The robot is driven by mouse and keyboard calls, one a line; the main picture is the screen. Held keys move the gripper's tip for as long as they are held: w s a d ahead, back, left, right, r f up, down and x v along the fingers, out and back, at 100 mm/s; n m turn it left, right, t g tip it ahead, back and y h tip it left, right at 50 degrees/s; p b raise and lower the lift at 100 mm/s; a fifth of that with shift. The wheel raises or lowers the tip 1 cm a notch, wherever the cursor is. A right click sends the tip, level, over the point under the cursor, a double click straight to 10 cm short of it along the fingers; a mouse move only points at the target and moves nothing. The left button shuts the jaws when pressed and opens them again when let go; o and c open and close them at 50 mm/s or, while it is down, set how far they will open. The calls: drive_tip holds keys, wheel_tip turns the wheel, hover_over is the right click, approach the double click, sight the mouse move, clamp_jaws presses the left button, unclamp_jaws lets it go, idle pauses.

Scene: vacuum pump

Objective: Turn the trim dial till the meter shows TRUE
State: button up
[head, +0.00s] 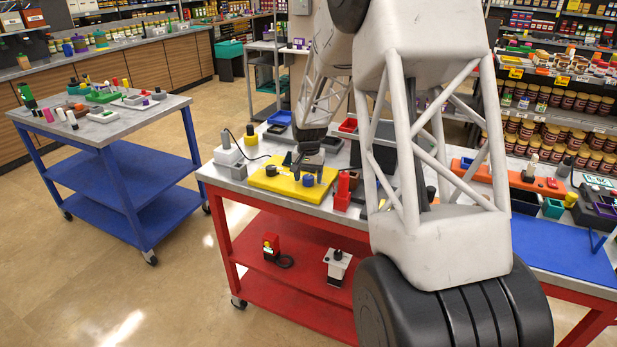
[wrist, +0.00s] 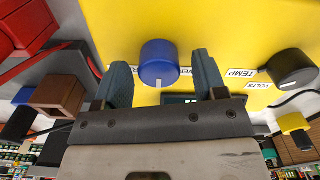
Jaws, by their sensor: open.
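A yellow panel box (head: 275,183) lies on the red cart at centre; it also fills the top of the wrist view (wrist: 225,30). A blue dial (wrist: 158,60) with a white mark towards the gripper stands on it; it shows in the head view (head: 308,181). A label behind the blue dial is partly hidden, so its name cannot be read. A black dial (wrist: 291,66) by a TEMP label (wrist: 241,73) is to the right. A dark meter window (wrist: 180,99) is mostly hidden by my gripper (wrist: 162,72), whose open fingers flank the blue dial without visible contact.
A black cable and a white block (head: 228,155) are left of the box. My arm hides much of the cart's middle. A blue cart (head: 130,165) stands apart at left.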

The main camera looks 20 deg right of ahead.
drive_tip(key=shift+f, duration=0.15)
drive_tip(key=c, duration=0.9)
drive_tip(key=shift+n, duration=0.5)
drive_tip(key=n, duration=0.5)
drive_tip(key=shift+a, duration=0.1)
drive_tip(key=n, duration=0.6)
